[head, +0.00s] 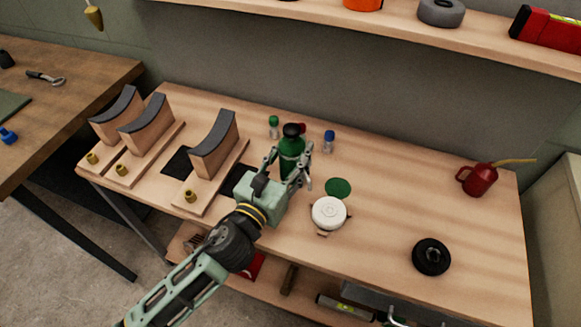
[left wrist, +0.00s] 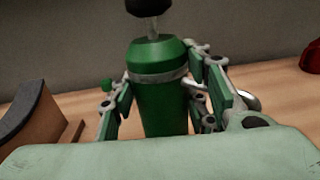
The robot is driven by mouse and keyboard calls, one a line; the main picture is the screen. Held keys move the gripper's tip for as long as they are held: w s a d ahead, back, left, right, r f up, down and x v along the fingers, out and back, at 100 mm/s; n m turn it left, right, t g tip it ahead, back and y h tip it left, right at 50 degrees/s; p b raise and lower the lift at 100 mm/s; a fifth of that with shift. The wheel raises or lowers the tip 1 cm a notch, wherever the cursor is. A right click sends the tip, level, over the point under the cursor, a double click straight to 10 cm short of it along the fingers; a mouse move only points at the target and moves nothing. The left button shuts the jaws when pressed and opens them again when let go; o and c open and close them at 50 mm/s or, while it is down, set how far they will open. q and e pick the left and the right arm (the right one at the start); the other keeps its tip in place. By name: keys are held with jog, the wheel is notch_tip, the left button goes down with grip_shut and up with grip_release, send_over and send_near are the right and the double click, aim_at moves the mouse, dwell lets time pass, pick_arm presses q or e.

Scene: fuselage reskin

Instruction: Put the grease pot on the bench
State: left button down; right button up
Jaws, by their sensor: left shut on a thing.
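A green canister with a black knob on a thin stem (head: 291,152) stands upright over the back middle of the bench (head: 400,185). It may be the grease pot; no label shows. My left gripper (head: 287,171) is shut on its body. The left wrist view shows the green canister (left wrist: 161,95) upright between the finger pads of the left gripper (left wrist: 163,108). Its base is hidden, so I cannot tell whether it touches the bench. My right gripper is not in view.
A green disc (head: 338,187) and a white round item (head: 329,213) lie right of the gripper. Small green-capped (head: 274,126) and blue-capped (head: 328,141) bottles stand nearby. Wooden cradles (head: 214,150) fill the left. A red oil can (head: 479,179) and black disc (head: 431,256) are right; bench between is clear.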

aim_at(286, 175)
pick_arm(q)
jog(key=shift+f+b, duration=0.7)
jog(key=shift+f, duration=1.25)
jog(key=c, duration=1.4)
grip_release()
jog(key=shift+f, duration=0.25)
jog(key=shift+c, duration=0.2)
jog(key=o, duration=0.5)
jog(key=shift+c, duration=0.2)
jog(key=shift+r, duration=0.1)
